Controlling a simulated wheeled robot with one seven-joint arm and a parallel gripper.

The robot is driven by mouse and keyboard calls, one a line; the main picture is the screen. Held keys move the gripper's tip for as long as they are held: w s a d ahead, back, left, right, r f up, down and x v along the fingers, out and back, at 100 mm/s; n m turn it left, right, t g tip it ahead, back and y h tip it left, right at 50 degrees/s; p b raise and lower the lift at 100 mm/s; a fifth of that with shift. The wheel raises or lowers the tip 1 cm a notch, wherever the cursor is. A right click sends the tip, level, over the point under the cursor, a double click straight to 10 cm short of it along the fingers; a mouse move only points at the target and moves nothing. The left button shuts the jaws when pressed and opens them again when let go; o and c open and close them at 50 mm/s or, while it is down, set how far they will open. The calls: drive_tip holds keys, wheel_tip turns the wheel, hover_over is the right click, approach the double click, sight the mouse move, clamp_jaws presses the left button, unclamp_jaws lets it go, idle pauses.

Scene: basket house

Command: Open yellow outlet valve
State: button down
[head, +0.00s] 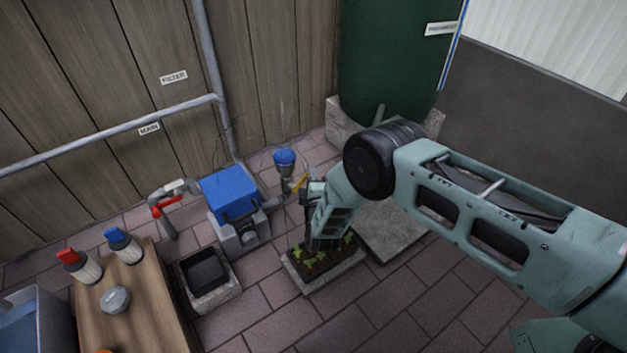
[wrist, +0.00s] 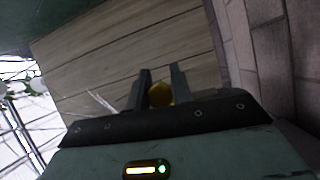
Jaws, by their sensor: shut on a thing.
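The yellow outlet valve handle (head: 299,183) shows in the head view at the right end of the grey pipe, beside the blue pump unit (head: 231,194). My gripper (head: 307,180) is at the handle, and my arm hides part of it. In the wrist view a round yellow part of the valve (wrist: 161,94) sits between the two dark fingers of my gripper (wrist: 159,90). The fingers are shut on it. The handle looks tilted in the head view. Its exact angle to the pipe is hard to tell.
A red-handled valve (head: 168,207) is on the pipe at left. A blue-topped fitting (head: 284,160) stands just behind the handle. A planter (head: 302,280) lies below my arm, beside a dark basin (head: 207,273). A green tank (head: 388,60) stands behind. A wooden table (head: 150,310) is at left.

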sight(304, 178)
drive_tip(key=shift+s+a+r+n+t+y+b, duration=0.2)
drive_tip(key=shift+s+a+r+n+t+y, duration=0.15)
drive_tip(key=shift+n, duration=0.65)
drive_tip(key=shift+s+a+r+n+t+y+b, duration=0.15)
drive_tip(key=shift+a+r+n+t+y+b, duration=0.25)
drive_tip(key=shift+n, duration=0.6)
drive_tip(key=shift+s+a+r+n+t+y+b, duration=0.15)
drive_tip(key=shift+s+a+r+n+t, duration=0.2)
drive_tip(key=shift+n, duration=0.65)
drive_tip(key=shift+a, duration=0.1)
drive_tip(key=shift+f, duration=0.1)
drive_tip(key=c, duration=1.3)
unclamp_jaws()
drive_tip(key=shift+w, duration=0.1)
drive_tip(key=shift+o, duration=0.2)
drive_tip(key=shift+s+d+p, duration=0.2)
drive_tip(key=shift+s+p, duration=0.25)
drive_tip(key=shift+s, duration=0.1)
drive_tip(key=p+v, duration=0.6)
drive_tip(key=v, duration=1)
drive_tip(key=shift+s+f, duration=0.15)
drive_tip(key=shift+f, duration=0.05)
